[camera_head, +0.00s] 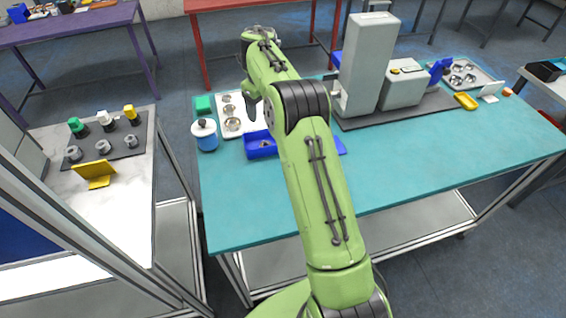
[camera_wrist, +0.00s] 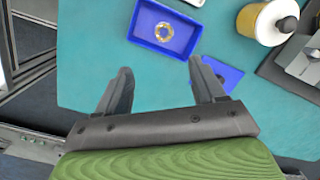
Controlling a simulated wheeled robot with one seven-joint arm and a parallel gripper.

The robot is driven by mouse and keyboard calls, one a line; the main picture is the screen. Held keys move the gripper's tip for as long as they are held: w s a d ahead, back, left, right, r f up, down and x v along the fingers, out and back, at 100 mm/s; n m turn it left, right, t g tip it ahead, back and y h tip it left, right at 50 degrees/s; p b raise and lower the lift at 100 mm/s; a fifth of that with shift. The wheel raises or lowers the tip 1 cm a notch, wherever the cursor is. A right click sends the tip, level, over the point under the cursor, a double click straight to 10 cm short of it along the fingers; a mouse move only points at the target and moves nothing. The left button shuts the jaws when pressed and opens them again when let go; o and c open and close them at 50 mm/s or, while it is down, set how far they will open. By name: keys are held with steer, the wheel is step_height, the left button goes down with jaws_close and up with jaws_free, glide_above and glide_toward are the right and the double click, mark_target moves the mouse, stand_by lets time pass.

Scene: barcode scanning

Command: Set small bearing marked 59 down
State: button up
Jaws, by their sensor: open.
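A small brass-coloured ring, which looks like the bearing (camera_wrist: 164,31), lies in a shallow blue tray (camera_wrist: 137,27) in the wrist view. No number can be read on it. The blue tray also shows in the head view, left of my arm (camera_head: 252,153), with something small inside. My gripper (camera_wrist: 160,68) is open and empty above the teal table. Its fingertips are apart from the tray, just short of its near edge in the wrist view. In the head view the fingers cannot be made out.
A blue and white jar (camera_head: 207,137) stands left of the tray. A white tray (camera_head: 240,106) with round metal parts lies behind. A flat blue piece (camera_wrist: 222,72) is beside the right finger. A grey machine (camera_head: 367,65) stands right. The table's front is clear.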

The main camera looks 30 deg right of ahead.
steer(key=s+a+r+n+t+h, duration=0.1)
steer(key=s+a+r+n, duration=0.2)
steer(key=s+r+n, duration=0.55)
steer(key=s+a+r+n+t, duration=0.1)
steer(key=s+a+r+n, duration=0.3)
steer(key=s+r+n, duration=0.4)
steer(key=s+a+f+n+t, duration=0.1)
steer(key=s+a+f+n, duration=0.1)
steer(key=s+n, duration=0.5)
steer(key=s+a+f+n+y, duration=0.1)
steer(key=s+f+n, duration=0.3)
steer(key=s+n, duration=0.4)
steer(key=s, duration=0.7)
steer(key=shift+a+f+t, duration=0.15)
steer(key=shift+a+t, duration=0.2)
steer(key=shift+t, duration=0.05)
